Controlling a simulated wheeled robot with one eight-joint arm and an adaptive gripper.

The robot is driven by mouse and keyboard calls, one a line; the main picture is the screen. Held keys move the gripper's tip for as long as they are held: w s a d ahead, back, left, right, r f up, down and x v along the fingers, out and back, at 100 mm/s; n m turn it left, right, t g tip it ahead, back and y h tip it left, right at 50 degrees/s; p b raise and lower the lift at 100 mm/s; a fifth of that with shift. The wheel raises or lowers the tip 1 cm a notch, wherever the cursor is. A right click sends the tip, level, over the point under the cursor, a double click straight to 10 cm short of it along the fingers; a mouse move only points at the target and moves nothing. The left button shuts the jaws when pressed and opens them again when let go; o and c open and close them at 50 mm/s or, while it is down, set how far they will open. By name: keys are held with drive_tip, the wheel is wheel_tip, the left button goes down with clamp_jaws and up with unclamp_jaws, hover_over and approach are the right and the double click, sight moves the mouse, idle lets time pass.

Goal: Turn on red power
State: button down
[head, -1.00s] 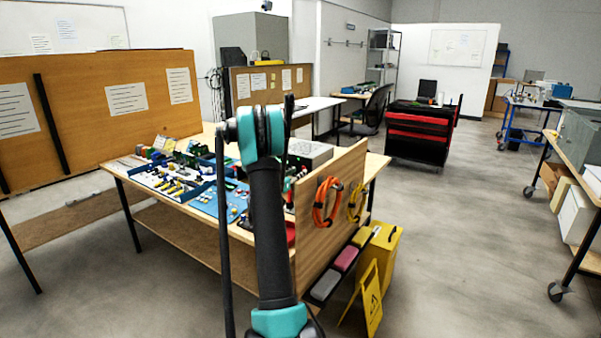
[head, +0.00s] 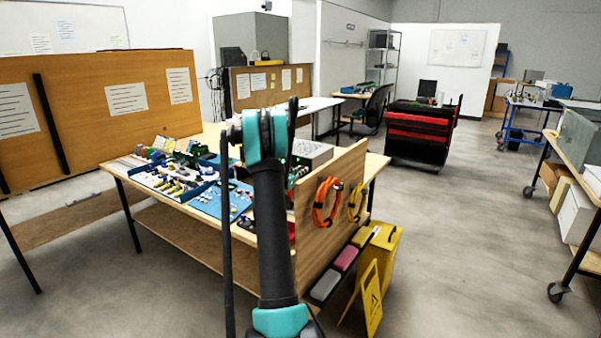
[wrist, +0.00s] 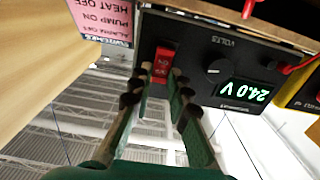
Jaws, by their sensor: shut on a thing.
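The red power switch (wrist: 163,64) is a small red rocker on the front of a black power supply (wrist: 205,50), seen upside down in the wrist view. The supply's display (wrist: 242,92) is lit and reads 24.0 V. My gripper (wrist: 160,76) is at the switch, its two fingers close on either side of it and shut on it. The fingers partly cover the switch's edges, so I cannot tell its rocker position for sure. In the head view my arm hides the gripper and the switch.
A black knob (wrist: 217,68) sits beside the switch. A pink label sheet (wrist: 104,16) and a yellow device (wrist: 304,92) flank the supply. In the head view, the workbench (head: 166,232) holds many small parts, and a wooden panel (head: 330,215) with orange cable (head: 327,203) stands at its right end.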

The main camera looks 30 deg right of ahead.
drive_tip(key=shift+f, duration=0.1)
drive_tip(key=shift+f+t+h, duration=0.25)
drive_tip(key=shift+t+h, duration=0.25)
drive_tip(key=shift+h, duration=0.7)
drive_tip(key=c, duration=1.4)
unclamp_jaws()
drive_tip(key=shift+a, duration=0.1)
drive_tip(key=shift+c, duration=0.2)
drive_tip(key=v, duration=1.2)
